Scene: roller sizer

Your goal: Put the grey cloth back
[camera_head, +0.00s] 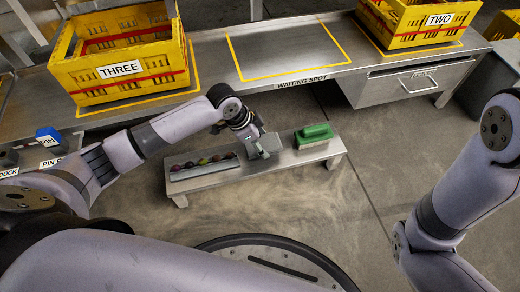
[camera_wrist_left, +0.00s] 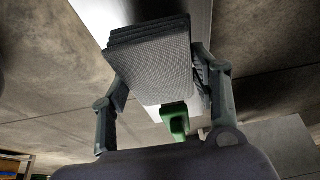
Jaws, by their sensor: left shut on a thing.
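My left gripper (camera_head: 262,146) is over the middle of a low grey metal bench (camera_head: 215,178). The grey cloth (camera_wrist_left: 155,62), a folded woven stack, sits between its two fingers in the left wrist view, and the gripper is shut on it. In the head view the grey cloth (camera_head: 268,146) is small at the gripper's tip; I cannot tell whether it touches the bench. My right arm shows at the right of the head view, but its gripper is out of the picture.
A green block-like tool (camera_head: 314,134) lies on the bench's right end, also in the left wrist view (camera_wrist_left: 176,120). A tray of small roundish items (camera_head: 203,163) is on the left. Yellow crates THREE (camera_head: 120,71) and TWO (camera_head: 437,20) flank the empty WAITING SPOT (camera_head: 285,50).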

